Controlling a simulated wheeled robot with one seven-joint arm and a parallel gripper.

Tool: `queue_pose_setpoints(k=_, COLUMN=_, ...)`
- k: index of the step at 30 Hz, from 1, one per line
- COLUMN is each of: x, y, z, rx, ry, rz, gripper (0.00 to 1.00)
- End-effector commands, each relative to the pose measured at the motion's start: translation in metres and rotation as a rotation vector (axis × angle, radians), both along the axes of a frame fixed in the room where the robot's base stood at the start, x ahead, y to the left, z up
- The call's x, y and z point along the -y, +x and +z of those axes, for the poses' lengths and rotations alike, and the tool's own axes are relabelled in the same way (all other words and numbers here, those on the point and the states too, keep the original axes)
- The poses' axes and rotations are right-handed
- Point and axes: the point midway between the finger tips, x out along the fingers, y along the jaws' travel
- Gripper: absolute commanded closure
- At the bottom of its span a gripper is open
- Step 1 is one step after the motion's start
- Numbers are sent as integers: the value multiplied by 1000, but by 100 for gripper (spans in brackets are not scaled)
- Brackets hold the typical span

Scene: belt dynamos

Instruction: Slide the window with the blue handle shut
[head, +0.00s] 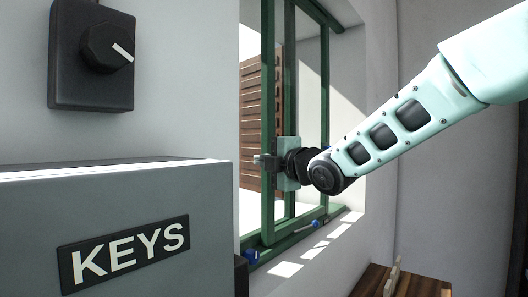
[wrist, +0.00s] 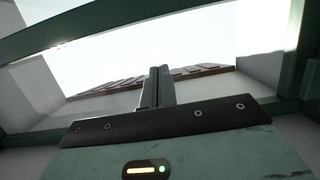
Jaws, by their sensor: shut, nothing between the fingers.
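The green-framed window (head: 268,95) stands in the wall at the middle of the head view. Its upright bars overlap, with a bright gap to their left. A small blue piece (head: 251,255) shows at its lower left and another blue piece (head: 316,223) lies along the bottom rail. A bit of blue also shows just above my wrist joint; I cannot tell which is the handle. My gripper (head: 259,160) is shut and empty, pointing left in front of the window's upright bars. In the wrist view its closed fingers (wrist: 156,86) point up toward the bright opening.
A grey box marked KEYS (head: 120,220) fills the lower left, near the window. A black dial (head: 107,48) is on the wall above it. A brown slatted panel (head: 262,120) shows through the window. A wooden surface (head: 400,282) is at lower right.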

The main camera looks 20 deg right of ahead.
Motion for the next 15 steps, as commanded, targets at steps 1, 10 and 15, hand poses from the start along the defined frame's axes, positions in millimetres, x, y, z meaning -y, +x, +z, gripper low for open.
queue_pose_setpoints(k=1, x=-4, y=9, z=3, rx=-3, ry=-2, rz=2, gripper=100)
queue_pose_setpoints(k=10, x=5, y=47, z=4, rx=-4, ry=-1, rz=-4, gripper=100)
queue_pose_setpoints(k=15, x=16, y=55, z=2, rx=-2, ry=0, rz=-1, gripper=100)
